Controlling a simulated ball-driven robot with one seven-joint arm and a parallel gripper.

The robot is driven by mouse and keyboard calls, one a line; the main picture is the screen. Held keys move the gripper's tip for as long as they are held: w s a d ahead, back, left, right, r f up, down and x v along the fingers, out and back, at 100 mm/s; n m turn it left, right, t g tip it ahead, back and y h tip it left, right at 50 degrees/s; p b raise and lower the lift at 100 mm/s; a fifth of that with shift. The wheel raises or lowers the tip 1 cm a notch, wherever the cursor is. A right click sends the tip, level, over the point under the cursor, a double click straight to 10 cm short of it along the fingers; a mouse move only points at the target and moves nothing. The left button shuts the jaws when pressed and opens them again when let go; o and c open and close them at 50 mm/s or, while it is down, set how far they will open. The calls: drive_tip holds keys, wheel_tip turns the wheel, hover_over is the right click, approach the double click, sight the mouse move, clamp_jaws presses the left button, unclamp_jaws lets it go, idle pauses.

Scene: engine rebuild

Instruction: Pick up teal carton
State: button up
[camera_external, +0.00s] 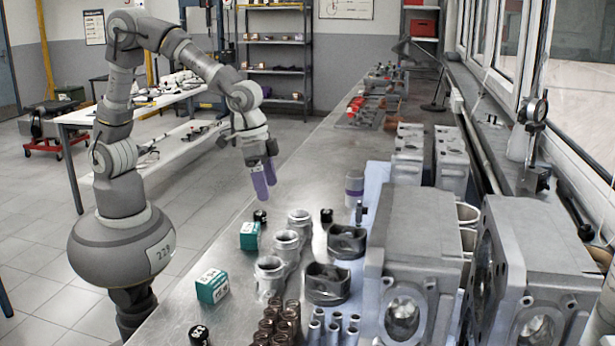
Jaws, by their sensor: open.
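Two small teal cartons with white labels stand on the metal bench near its left edge. The nearer teal carton (212,287) is beside the metal cylindrical parts, and the farther teal carton (250,237) is higher in the picture, next to a small black cap. My gripper (264,196), with purple fingers, hangs above the bench's left edge, up and slightly right of the farther carton. It is open and empty, apart from both cartons.
Metal sleeves (287,246), black pistons (328,283) and brown cylinders (281,318) crowd the area right of the cartons. Large grey engine blocks (424,262) fill the right. Small black caps (260,216) stand nearby. The bench's left strip (225,255) has some bare room.

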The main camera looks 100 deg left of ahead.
sight(250, 227)
drive_tip(key=s+f, duration=0.1)
drive_tip(key=f, duration=0.1)
drive_tip(key=s+f+g, duration=0.1)
drive_tip(key=s+f, duration=0.1)
drive_tip(key=s+f+g, duration=0.1)
drive_tip(key=f, duration=0.1)
drive_tip(key=shift+s+n+p, duration=0.15)
drive_tip(key=shift+n+p, duration=0.15)
drive_tip(key=shift+p, duration=0.05)
drive_tip(key=shift+g, duration=0.3)
drive_tip(key=f+b, duration=0.2)
drive_tip(key=f, duration=0.2)
drive_tip(key=f+b, duration=0.2)
drive_tip(key=f, duration=0.2)
drive_tip(key=shift+s+d, duration=0.15)
drive_tip(key=shift+s, duration=0.05)
drive_tip(key=shift+r, duration=0.1)
drive_tip(key=c, duration=1.1)
drive_tip(key=shift+o, duration=0.2)
drive_tip(key=shift+r, duration=0.1)
